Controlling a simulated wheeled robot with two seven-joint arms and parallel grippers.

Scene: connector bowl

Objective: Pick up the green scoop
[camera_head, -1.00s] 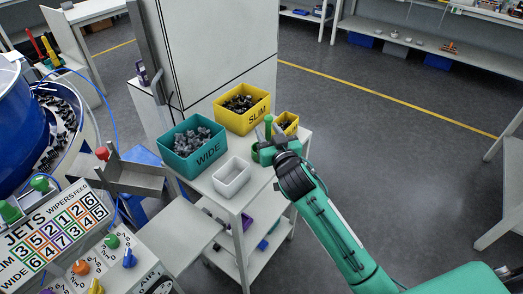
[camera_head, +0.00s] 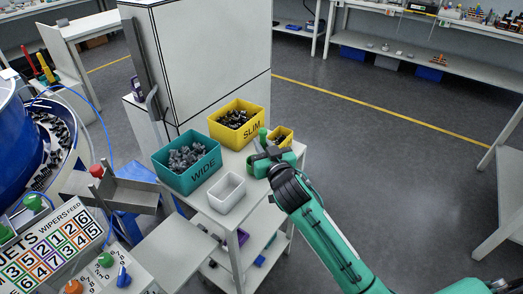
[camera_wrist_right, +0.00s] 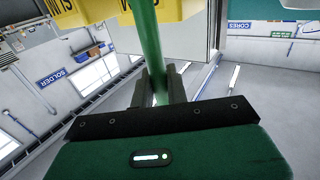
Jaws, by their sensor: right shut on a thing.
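The green scoop's upright handle (camera_head: 263,136) rises at the right side of the cart top, next to the small yellow bin. My right gripper (camera_head: 262,153) is at the handle, below its top. In the right wrist view, the green handle (camera_wrist_right: 147,40) runs down between the two dark fingers (camera_wrist_right: 160,88), which are shut on it. The scoop's lower end is mostly hidden behind my gripper in the head view, so I cannot tell whether it touches the cart top. My left gripper is not in view.
On the cart top (camera_head: 242,207) stand a teal WIDE bin (camera_head: 204,175), a yellow SLIM bin (camera_head: 257,118), a small yellow bin (camera_head: 286,139) and an empty white box (camera_head: 228,191). A tall grey cabinet (camera_head: 210,65) stands behind. Open floor lies to the right.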

